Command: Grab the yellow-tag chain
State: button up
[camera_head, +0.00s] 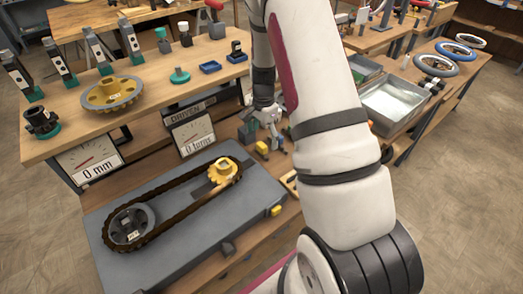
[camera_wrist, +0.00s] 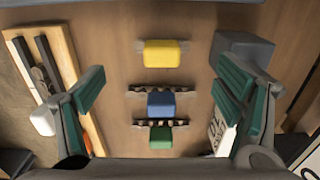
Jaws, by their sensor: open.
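In the wrist view, the yellow tag (camera_wrist: 161,54) is a block on a short dark chain (camera_wrist: 133,46) lying on the wooden surface. Its chain shows at both sides of the block. My gripper (camera_wrist: 161,88) is open and empty, its green-padded fingers spread wide to the left and right of the row of tags. The yellow tag lies toward the top of the picture, beyond the line between the fingertips. In the head view, my gripper (camera_head: 268,144) is over the wooden bench right of the gauges; small tags there are partly hidden by it.
A blue-tag chain (camera_wrist: 160,104) and a green-tag chain (camera_wrist: 160,137) lie below the yellow one. A wooden tray (camera_wrist: 62,70) holding tools is at left, and a grey block (camera_wrist: 243,48) at right. A grey base (camera_head: 185,245) carries a chain (camera_head: 172,196) around two sprockets.

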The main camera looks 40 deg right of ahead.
aim_at(262, 145)
jog(key=shift+w+a+f+p, duration=0.15)
jog(key=shift+f+p, duration=0.15)
jog(key=shift+f, duration=1.15)
jog(key=shift+s+a+f+p, duration=0.1)
jog(key=shift+f+p, duration=0.15)
jog(key=shift+f, duration=1.15)
jog(key=shift+c, duration=0.5)
jog(key=c, duration=1.1)
